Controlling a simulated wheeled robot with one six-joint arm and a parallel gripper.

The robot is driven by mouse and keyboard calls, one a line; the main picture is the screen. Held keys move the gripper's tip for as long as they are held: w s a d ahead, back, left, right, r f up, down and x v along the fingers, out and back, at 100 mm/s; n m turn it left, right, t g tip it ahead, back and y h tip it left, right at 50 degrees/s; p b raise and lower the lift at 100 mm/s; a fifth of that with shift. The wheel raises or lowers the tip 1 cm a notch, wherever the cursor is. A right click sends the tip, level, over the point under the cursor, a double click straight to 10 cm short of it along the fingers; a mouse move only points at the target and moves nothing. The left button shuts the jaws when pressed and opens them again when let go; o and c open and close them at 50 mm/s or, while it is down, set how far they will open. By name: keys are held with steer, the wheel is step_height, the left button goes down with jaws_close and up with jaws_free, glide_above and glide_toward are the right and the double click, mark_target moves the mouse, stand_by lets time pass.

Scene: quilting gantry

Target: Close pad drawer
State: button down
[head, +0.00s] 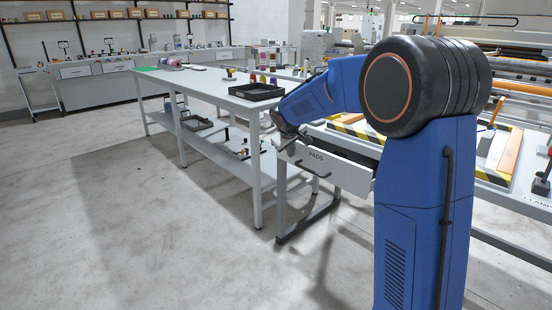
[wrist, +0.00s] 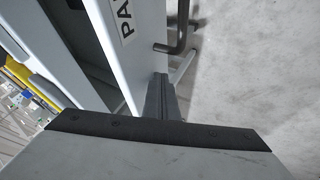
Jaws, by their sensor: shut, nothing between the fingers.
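The pad drawer (head: 345,175) has a pale front with the label "PADS" and a dark bar handle (head: 313,168). It stands open, with a dark interior strip visible behind its front. The drawer front (wrist: 118,52) and its handle (wrist: 182,38) also show in the wrist view. My gripper (head: 291,140) is at the left upper end of the drawer front. In the wrist view my gripper (wrist: 163,82) is shut and empty, its fingertips close beside the front panel; I cannot tell whether they touch it. My arm hides the drawer's right end.
A long grey table (head: 210,84) with a black tray (head: 257,91) stands to the left, with a lower shelf holding items. A quilting machine frame (head: 510,130) with yellow-black striped edges is at the right. The concrete floor (head: 150,220) in front is clear.

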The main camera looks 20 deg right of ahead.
steer(key=w+d, duration=0.1)
steer(key=d, duration=0.1)
steer(key=w+d, duration=0.1)
steer(key=d, duration=0.1)
steer(key=w+d, duration=0.1)
steer(key=d, duration=0.1)
steer(key=shift+w+d, duration=0.2)
steer(key=shift+d, duration=0.15)
steer(key=shift+w+r, duration=0.1)
